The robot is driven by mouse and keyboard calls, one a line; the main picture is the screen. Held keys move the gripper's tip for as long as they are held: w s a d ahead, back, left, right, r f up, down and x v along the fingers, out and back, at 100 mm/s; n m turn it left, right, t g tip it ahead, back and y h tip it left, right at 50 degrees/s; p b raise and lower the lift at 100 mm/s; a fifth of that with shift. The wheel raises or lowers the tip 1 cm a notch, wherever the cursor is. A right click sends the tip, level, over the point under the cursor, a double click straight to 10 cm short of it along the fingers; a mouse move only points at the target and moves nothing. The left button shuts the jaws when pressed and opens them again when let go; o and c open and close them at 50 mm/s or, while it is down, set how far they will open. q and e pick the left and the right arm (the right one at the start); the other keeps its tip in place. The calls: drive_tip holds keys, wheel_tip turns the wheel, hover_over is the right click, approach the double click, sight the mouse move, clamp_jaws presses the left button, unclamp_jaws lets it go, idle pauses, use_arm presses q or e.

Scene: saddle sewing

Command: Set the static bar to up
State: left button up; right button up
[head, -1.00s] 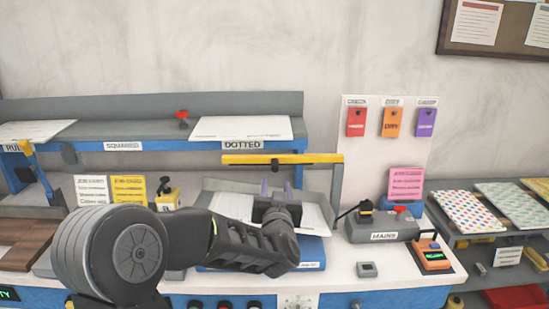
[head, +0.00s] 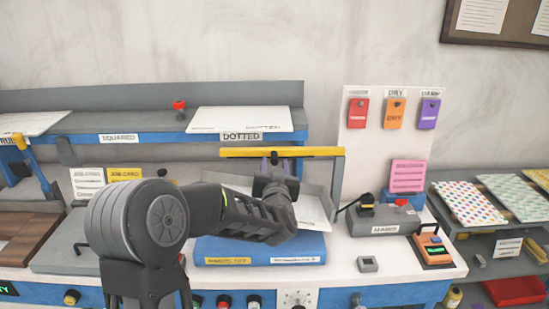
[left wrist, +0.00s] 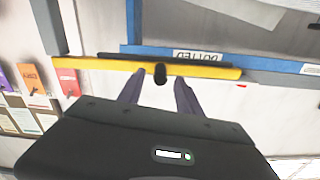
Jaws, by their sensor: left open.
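The static bar, a long yellow bar (head: 320,152), lies level under the shelf labelled DOTTED in the head view. It also crosses the left wrist view (left wrist: 215,71), with a dark strip along it and a black knob (left wrist: 160,77) at its middle. My left gripper (head: 277,162) is just below the middle of the bar, pointing up at it. In the left wrist view its two open fingers (left wrist: 158,88) stand on either side of the knob. I cannot tell whether they touch the bar. My right gripper is not in view.
The DOTTED shelf (head: 240,137) is just above the bar. A blue base with a tray and papers (head: 265,249) is below my arm. The grey MAINS box (head: 384,229) and an orange device (head: 433,251) stand to the right.

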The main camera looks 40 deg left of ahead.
sight(275, 163)
use_arm(q)
drive_tip(key=shift+p+x, duration=0.3)
drive_tip(key=shift+x, duration=1.25)
drive_tip(key=shift+c, duration=0.3)
clamp_jaws()
